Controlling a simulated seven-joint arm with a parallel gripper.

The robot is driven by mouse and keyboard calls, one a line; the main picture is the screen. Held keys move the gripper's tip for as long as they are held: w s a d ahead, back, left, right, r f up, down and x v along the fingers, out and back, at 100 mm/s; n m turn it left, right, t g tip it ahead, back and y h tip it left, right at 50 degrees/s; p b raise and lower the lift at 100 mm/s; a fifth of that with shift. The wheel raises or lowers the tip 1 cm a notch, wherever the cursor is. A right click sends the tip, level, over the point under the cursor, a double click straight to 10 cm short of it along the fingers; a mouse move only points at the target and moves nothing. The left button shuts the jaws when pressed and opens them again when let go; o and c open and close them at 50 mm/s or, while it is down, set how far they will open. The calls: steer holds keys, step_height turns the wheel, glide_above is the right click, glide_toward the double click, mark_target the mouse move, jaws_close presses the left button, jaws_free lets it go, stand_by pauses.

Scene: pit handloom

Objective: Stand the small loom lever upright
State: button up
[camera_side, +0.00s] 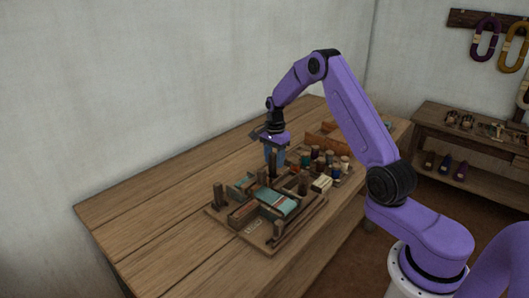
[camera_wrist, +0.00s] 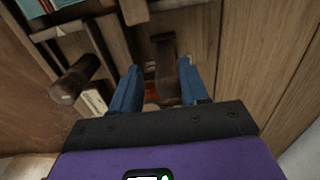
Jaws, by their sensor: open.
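The small loom (camera_side: 263,243) is a wooden base with several dark posts and a strip of teal and rust cloth, on the table. My gripper (camera_side: 274,163) points down over the loom's far side, with blue fingers. In the wrist view, my gripper (camera_wrist: 159,65) is open, one finger on each side of a dark wooden bar (camera_wrist: 165,48), which looks like the lever. I cannot tell whether the fingers touch it, or how far it tilts. The bar's lower end in that view is partly hidden by shadow and the gripper body.
A dark round peg (camera_wrist: 75,79) and a pale label (camera_wrist: 95,102) lie left of the fingers in the wrist view. Several thread spools (camera_side: 318,160) stand right of the loom, near a wooden box (camera_side: 327,139). The table's left part (camera_side: 150,205) is clear.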

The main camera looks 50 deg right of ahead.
steer(key=shift+w, duration=0.1)
stand_by(0.3)
steer(key=shift+w, duration=0.3)
steer(key=shift+o, duration=0.8)
steer(key=shift+r, duration=3.25)
steer(key=shift+a, duration=0.1)
